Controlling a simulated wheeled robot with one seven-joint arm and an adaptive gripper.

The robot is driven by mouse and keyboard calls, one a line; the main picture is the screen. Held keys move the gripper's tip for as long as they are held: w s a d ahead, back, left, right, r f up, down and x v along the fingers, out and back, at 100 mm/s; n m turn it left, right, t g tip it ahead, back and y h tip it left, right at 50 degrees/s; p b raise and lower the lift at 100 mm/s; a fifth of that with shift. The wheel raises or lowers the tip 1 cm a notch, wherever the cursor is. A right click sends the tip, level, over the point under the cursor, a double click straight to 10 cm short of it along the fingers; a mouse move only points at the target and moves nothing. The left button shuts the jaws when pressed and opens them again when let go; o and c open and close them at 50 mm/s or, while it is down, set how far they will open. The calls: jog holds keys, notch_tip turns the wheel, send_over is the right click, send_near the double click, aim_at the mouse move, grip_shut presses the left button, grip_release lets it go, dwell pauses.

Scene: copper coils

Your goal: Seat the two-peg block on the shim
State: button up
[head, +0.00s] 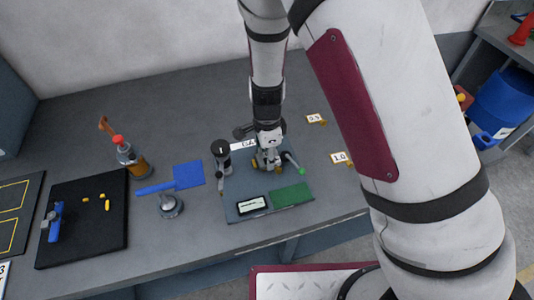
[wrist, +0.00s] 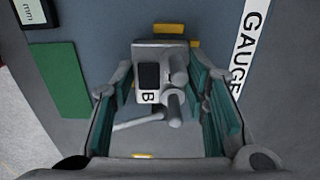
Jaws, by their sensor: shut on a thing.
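The two-peg block (wrist: 148,95) is grey, with a dark square and a white "B" label, and two round pegs side by side at its right. My gripper (wrist: 160,85) is shut on it, with teal-padded fingers on its left and right sides. In the head view my gripper (head: 267,165) is low over the blue-grey plate (head: 235,186), and the block is hard to make out there. A yellow piece (wrist: 168,28), possibly the shim, shows just beyond the block. I cannot tell whether the block touches it.
A green pad (head: 291,195) and a readout marked mm (head: 251,204) lie at the plate's front. A black-topped stand (head: 221,152) is close left of my gripper. A white GAUGE strip (wrist: 249,45) lies right in the wrist view. A black mat (head: 85,215) is far left.

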jog(key=shift+f, duration=0.35)
dwell(0.3)
jog(key=o, duration=1.8)
jog(key=shift+r, duration=0.1)
jog(key=shift+r+p, duration=1.75)
jog(key=shift+r, duration=1.7)
